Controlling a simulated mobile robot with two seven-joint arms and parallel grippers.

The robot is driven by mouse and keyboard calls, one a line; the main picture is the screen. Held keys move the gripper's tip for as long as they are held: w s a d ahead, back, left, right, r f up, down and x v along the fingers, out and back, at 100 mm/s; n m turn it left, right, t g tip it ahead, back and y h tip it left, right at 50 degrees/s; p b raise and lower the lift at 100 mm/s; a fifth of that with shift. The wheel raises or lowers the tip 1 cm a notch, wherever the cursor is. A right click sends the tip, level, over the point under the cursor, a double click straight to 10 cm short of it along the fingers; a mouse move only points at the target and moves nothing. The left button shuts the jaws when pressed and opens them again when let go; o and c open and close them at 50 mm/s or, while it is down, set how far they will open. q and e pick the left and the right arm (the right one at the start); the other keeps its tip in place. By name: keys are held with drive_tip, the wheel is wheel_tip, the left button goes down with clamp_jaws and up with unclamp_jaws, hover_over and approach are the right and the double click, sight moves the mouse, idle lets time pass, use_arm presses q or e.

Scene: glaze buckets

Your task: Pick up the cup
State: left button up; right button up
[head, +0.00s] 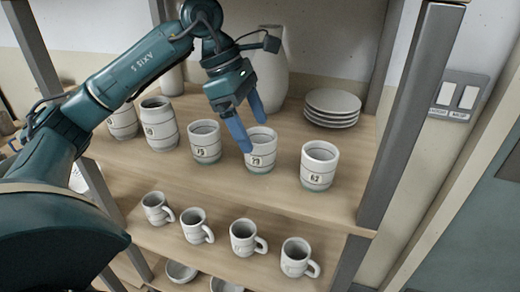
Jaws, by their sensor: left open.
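A row of white, banded, handleless cups stands on the upper wooden shelf. My left gripper (254,136) is open, its blue fingers angled down at the cup marked like 79 (262,160). One finger is by the cup's left side and the other is at its far rim. I cannot tell whether they touch it. The cup stands upright on the shelf. To its left is a cup marked like 75 (206,150), and to its right one marked 62 (318,172). My right gripper is not in view.
Larger jars (159,130) stand at the left of the upper shelf. A tall white vase (272,75) is behind the gripper, and stacked plates (332,105) are at back right. Handled mugs (243,240) line the lower shelf. A dark post (410,110) bounds the right side.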

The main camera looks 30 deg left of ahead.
sight(264, 145)
use_arm(q)
drive_tip(key=x, duration=0.5)
drive_tip(key=shift+d+p, duration=0.3)
drive_tip(key=shift+c, duration=0.3)
drive_tip(key=shift+w, duration=0.1)
drive_tip(key=c, duration=1.1)
